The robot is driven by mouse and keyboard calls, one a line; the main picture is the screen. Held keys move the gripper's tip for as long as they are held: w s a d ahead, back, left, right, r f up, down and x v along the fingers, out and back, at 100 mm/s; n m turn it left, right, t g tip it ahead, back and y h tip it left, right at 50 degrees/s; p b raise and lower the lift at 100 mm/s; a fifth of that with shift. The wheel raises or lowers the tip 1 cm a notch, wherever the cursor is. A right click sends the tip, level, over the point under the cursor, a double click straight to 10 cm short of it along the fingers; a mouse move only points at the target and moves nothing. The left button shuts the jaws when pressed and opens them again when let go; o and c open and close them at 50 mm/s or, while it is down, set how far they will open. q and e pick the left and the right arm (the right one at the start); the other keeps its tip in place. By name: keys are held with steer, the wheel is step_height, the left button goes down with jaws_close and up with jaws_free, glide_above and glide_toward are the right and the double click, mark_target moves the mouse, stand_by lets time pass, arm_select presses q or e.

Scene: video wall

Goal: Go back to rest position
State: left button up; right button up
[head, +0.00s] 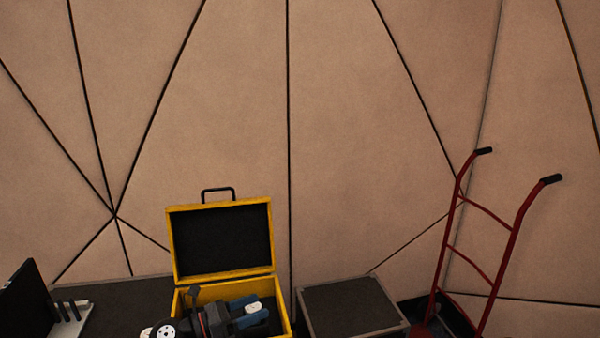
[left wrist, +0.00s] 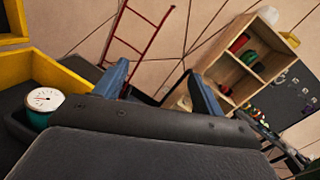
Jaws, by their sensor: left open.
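My left gripper (head: 247,310) is over the open yellow case in the head view, its blue fingers apart. In the left wrist view my left gripper (left wrist: 162,88) is open with nothing between its fingers. My right gripper is in neither view. The yellow case (head: 220,281) stands with its dark-lined lid up, and my left arm hides much of its inside. In the left wrist view a round gauge (left wrist: 45,99) with a white dial and teal body sits in a dark holder beside the yellow wall.
A red hand truck (head: 491,283) stands at the right. A dark-topped box (head: 352,304) is right of the case. A dark screen-like panel (head: 25,304) is at far left. In the left wrist view, a wooden shelf (left wrist: 232,68) holds red and green things.

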arm_select(q)
steer(key=s+a+r+n+t+y, duration=0.1)
steer(key=a+n+t+y, duration=0.2)
steer(key=n+t+y, duration=0.5)
steer(key=a+n+t+y, duration=0.1)
steer(key=a+n+t, duration=0.25)
steer(key=n, duration=0.95)
steer(key=s+a+f+n+g+y, duration=0.4)
steer(key=s+a+f+n+y, duration=0.25)
steer(key=f+n+y, duration=0.5)
steer(key=s+d+f+n+g+h, duration=0.2)
steer(key=s+f+n+g, duration=0.35)
steer(key=s, duration=0.65)
steer(key=s+d+f+n+g+h, duration=0.15)
steer(key=s+f+n+g, duration=0.45)
steer(key=s, duration=0.6)
steer(key=s+d+f+g, duration=0.1)
steer(key=d+f, duration=0.1)
steer(key=f, duration=1.1)
steer(key=s+d+f+m+g+h, duration=0.1)
steer(key=d+f, duration=0.2)
steer(key=f, duration=1)
steer(key=shift+s+g, duration=0.2)
steer(key=shift+g, duration=0.2)
